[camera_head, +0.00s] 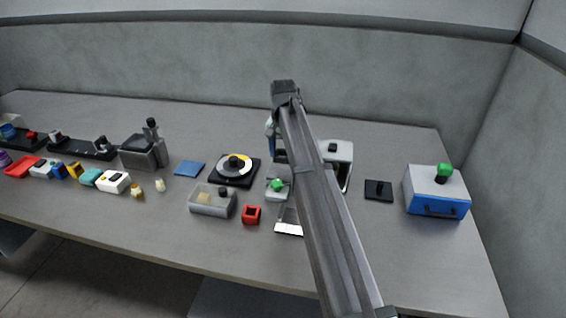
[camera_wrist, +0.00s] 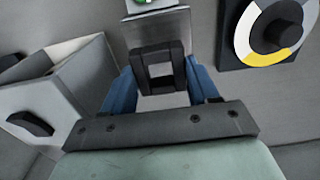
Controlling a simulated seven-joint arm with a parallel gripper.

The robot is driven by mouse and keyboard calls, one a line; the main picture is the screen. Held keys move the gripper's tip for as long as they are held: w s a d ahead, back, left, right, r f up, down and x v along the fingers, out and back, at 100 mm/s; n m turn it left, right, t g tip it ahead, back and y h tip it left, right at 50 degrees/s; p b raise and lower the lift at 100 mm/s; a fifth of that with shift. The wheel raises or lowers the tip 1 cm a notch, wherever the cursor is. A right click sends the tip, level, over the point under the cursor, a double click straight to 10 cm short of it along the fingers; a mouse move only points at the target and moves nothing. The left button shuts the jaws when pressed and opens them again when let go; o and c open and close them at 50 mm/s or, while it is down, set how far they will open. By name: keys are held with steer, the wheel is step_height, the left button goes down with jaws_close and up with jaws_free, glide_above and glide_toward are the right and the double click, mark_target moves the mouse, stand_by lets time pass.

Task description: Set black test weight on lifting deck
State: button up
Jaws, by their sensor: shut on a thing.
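My gripper (camera_wrist: 160,83) points down, with its blue fingers shut on a black block with a square pale-grey centre, which I take to be the black test weight (camera_wrist: 161,56). In the wrist view the block overlaps the near end of a bare grey metal plate (camera_wrist: 158,27), likely the lifting deck, with a green part (camera_wrist: 143,2) at the top edge. I cannot tell whether the block touches the plate. In the head view my arm hides the block and most of my gripper; a green knob (camera_head: 277,185) shows just left of the arm.
A white box (camera_wrist: 50,92) with a black handle stands close beside my gripper. A dial (camera_head: 234,166) on a black base is on the other side. A clear bin (camera_head: 212,205), red cube (camera_head: 251,215), black pad (camera_head: 378,196) and blue-white box (camera_head: 437,195) stand around.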

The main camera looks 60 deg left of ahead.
mark_target(283, 170)
steer(key=shift+f, duration=2.25)
steer(key=shift+f, duration=0.1)
steer(key=o, duration=1.2)
steer(key=shift+o, duration=0.2)
step_height(283, 170, up, 12)
